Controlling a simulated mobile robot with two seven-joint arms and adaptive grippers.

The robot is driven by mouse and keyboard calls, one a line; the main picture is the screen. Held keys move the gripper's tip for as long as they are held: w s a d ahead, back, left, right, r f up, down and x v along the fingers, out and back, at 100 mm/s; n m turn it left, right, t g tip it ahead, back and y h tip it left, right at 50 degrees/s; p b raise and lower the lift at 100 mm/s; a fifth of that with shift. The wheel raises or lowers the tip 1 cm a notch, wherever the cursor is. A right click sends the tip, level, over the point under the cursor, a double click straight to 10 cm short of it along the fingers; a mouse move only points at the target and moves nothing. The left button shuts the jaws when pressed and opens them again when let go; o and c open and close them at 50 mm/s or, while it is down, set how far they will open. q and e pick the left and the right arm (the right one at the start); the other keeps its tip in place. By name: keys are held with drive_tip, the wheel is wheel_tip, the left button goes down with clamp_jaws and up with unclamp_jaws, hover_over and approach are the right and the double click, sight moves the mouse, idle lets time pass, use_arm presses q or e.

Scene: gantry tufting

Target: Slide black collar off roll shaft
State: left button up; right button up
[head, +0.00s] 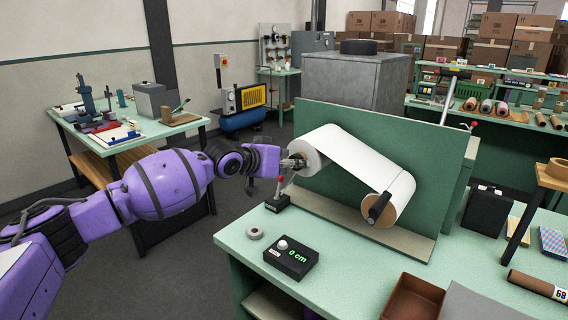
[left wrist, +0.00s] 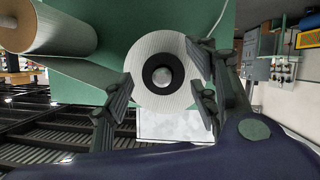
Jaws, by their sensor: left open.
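The white roll (head: 305,154) is mounted on the upright green board, at its left end. In the left wrist view its pale end face (left wrist: 160,102) is seen nearly head-on. The black collar (left wrist: 149,76) is a dark ring around the round metal shaft end (left wrist: 163,77) at the roll's centre. My left gripper (head: 284,163) is at the roll's near end. In the left wrist view its fingers (left wrist: 160,92) are open, one on each side of the collar, with visible gaps to it. In the head view the gripper hides the collar. My right gripper is not in view.
The white web runs to a lower roll with a black handle (head: 378,207). On the green bench (head: 340,275) are a red-knobbed lever (head: 279,198), a grey ring (head: 255,233), a display box reading 0 cm (head: 291,257) and a brown tray (head: 412,298).

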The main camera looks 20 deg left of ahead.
use_arm(q)
drive_tip(key=shift+w+d+f, duration=0.1)
drive_tip(key=shift+w, duration=0.1)
drive_tip(key=shift+c, duration=1.1)
drive_tip(key=c, duration=0.9)
drive_tip(key=o, duration=0.4)
drive_tip(key=c, duration=0.4)
drive_tip(key=shift+s, duration=0.15)
